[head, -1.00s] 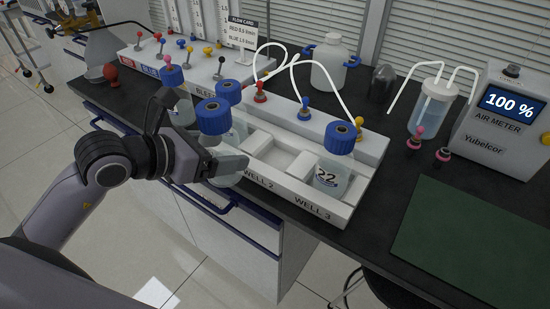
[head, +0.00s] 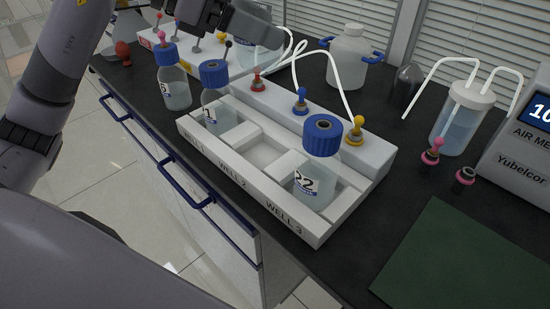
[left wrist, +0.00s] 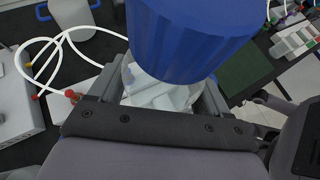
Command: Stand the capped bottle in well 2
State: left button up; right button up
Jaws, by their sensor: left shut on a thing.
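My left gripper (head: 250,25) is at the top of the head view, shut on a clear bottle (head: 258,57) and holding it up. In the head view its cap is hidden or cut off; the left wrist view shows the large blue cap (left wrist: 190,35) close up. Well 2 (head: 266,152) of the white rack (head: 255,190) is empty, lower in the picture than the held bottle. A blue-capped bottle (head: 216,108) stands in well 1. Another, labelled 22 (head: 313,183), stands in well 3. My right gripper is not seen.
A bottle with a pink-knobbed top (head: 173,90) stands left of the rack. Red, blue and yellow knobs and white tubes line the rack's back. A white jug (head: 348,58) and a tubed jar (head: 463,118) stand behind. A green mat (head: 455,255) lies right.

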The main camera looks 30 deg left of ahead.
pick_arm(q)
jog(key=shift+f+b, duration=1.35)
jog(key=shift+f, duration=8.45)
jog(key=shift+f, duration=0.2)
jog(key=o, duration=1.2)
